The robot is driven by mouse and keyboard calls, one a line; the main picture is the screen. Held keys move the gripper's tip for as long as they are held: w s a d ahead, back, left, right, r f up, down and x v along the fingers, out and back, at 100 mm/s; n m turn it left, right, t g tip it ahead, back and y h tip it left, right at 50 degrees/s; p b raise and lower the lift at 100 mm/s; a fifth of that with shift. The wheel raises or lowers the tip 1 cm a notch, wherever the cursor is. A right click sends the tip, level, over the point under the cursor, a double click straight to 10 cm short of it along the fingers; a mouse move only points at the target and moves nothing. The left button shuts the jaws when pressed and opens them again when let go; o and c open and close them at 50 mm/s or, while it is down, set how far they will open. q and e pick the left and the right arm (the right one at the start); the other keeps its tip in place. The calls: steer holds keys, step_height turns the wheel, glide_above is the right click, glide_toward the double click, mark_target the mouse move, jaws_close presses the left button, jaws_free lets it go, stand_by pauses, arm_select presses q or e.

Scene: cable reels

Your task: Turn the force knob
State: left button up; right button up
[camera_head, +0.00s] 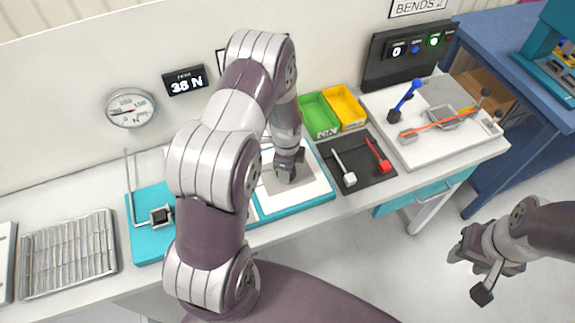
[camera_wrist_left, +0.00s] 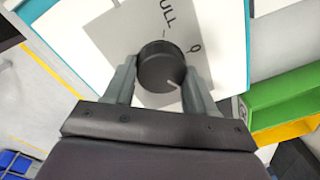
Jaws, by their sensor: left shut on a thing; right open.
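The force knob (camera_wrist_left: 161,66) is a round black knob with a light pointer line, on a grey plate (camera_wrist_left: 110,38) with printed lettering. My left gripper (camera_wrist_left: 160,78) has one finger on each side of the knob and is shut on it. In the head view my left gripper (camera_head: 287,168) reaches down to the white and teal panel (camera_head: 300,200), and the arm hides much of that panel. My right gripper (camera_head: 482,270) is open and empty, off the bench at the lower right. A display (camera_head: 185,81) reads about 35 N or 38 N.
A round dial gauge (camera_head: 130,108) hangs on the back wall. Green (camera_head: 318,116) and yellow (camera_head: 345,107) bins stand behind a dark mat (camera_head: 356,162) with white and red tools. A bending station (camera_head: 434,120) is at right, a rack of rods (camera_head: 68,253) at left.

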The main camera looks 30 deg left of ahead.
arm_select(q)
steer(key=shift+w+r+m, duration=0.1)
steer(key=shift+w+m, duration=0.05)
steer(key=shift+m, duration=0.75)
steer(key=o, duration=1)
steer(key=shift+o, duration=0.2)
step_height(320, 180, up, 13)
steer(key=b, duration=0.2)
steer(key=shift+s, duration=0.45)
